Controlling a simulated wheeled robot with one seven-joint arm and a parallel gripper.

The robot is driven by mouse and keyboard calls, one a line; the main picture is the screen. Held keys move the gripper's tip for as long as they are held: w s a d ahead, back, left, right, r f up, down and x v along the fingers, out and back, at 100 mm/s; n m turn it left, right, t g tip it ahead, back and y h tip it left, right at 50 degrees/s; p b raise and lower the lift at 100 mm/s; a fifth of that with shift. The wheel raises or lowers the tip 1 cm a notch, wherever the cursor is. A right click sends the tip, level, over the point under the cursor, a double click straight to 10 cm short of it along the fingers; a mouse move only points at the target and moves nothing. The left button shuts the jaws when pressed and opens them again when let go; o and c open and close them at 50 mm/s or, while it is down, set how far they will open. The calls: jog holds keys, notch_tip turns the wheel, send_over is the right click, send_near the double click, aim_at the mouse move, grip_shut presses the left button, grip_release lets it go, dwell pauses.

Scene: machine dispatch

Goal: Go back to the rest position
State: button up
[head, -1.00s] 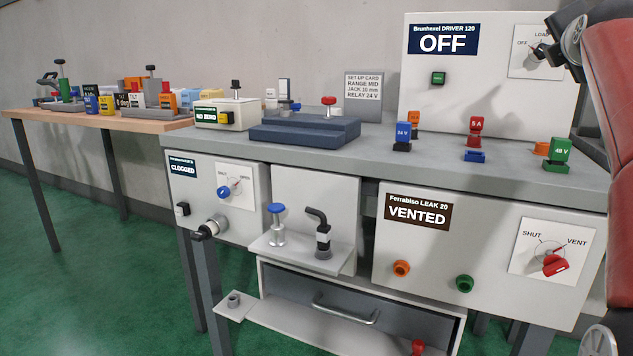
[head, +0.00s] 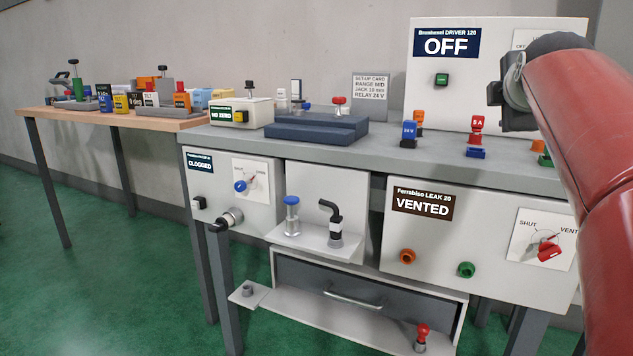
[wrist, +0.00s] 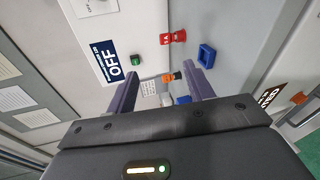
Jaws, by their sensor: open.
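My gripper shows in the wrist view (wrist: 165,85) with its two dark fingers apart and nothing between them. It is above the bench, over the relay area. In the head view my red arm comes in from the right, in front of the driver panel; the fingertips cannot be made out there. The red 5 A relay (head: 477,128) stands near a blue socket (head: 477,153); in the wrist view the red relay (wrist: 173,37) and blue socket (wrist: 207,55) appear apart from my fingers. The blue 24 V relay (head: 409,130) stands to the left.
The driver panel (head: 440,90) reads OFF. The leak unit (head: 440,235) reads VENTED, its red knob (head: 548,248) towards VENT. A dark blue block (head: 315,130) sits on the bench. A drawer (head: 345,300) is below. A wooden table (head: 150,123) with several items stands left; green floor is free there.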

jog(key=s+a+f+m+g+y+p, duration=0.1)
jog(key=s+a+f+m+g+y, duration=0.15)
jog(key=s+a+f, duration=0.45)
jog(key=s+a+f+m+g+y, duration=0.1)
jog(key=s+a+f+m, duration=0.25)
jog(key=f, duration=0.45)
jog(key=s+a+f+m+g+y, duration=0.1)
jog(key=s+a+f+m+g, duration=0.1)
jog(key=s+f, duration=0.6)
jog(key=s+a+f+m+g+p, duration=0.1)
jog(key=s+a+f+m+g, duration=0.2)
jog(key=s+f+m, duration=0.4)
notch_tip(320, 180, down, 4)
jog(key=shift+s+a+f+y, duration=0.25)
jog(key=shift+s+a+y, duration=0.1)
jog(key=shift+s+a, duration=0.2)
